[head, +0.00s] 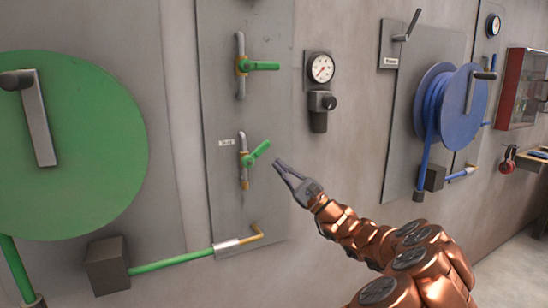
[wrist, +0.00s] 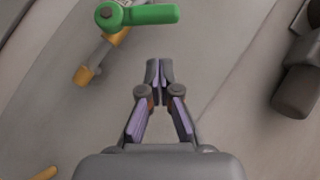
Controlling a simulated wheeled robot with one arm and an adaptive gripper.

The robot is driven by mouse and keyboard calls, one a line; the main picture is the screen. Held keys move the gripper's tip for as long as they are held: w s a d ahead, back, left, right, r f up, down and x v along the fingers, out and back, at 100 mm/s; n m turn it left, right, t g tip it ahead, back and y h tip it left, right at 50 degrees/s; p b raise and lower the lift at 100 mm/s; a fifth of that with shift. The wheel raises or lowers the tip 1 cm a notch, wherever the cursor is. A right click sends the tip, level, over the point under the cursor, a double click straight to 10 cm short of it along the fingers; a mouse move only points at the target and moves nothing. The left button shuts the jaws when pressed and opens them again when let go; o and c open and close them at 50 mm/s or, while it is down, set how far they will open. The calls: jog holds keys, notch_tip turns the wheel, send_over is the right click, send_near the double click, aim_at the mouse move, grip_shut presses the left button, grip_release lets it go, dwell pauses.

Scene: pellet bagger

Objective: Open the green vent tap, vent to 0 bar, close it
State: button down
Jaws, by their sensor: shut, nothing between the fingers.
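Two taps with green levers sit on a grey panel in the head view. The upper green tap (head: 262,66) has its lever level, across its upright pipe. The lower green tap (head: 257,153) has a small label beside it, too small to read surely, and its lever tilts up to the right. A green lever (wrist: 150,14) also shows at the top of the wrist view. A round gauge (head: 320,68) with a red needle is right of the upper tap; its reading is too small to tell. My gripper (head: 281,166) is shut and empty, just right of and below the lower lever, apart from it.
A large green hose reel (head: 70,150) stands at left, its green hose (head: 172,261) joined to a pipe below the taps. A dark regulator (head: 320,108) hangs under the gauge. A blue hose reel (head: 450,105) is at right.

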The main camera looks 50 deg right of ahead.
aim_at(257, 153)
jog(key=shift+w+a+r, duration=0.2)
jog(key=shift+a+r, duration=0.4)
jog(key=shift+r, duration=0.2)
jog(key=shift+w+a+r, duration=0.15)
jog(key=shift+a+r, duration=0.4)
jog(key=shift+r, duration=0.2)
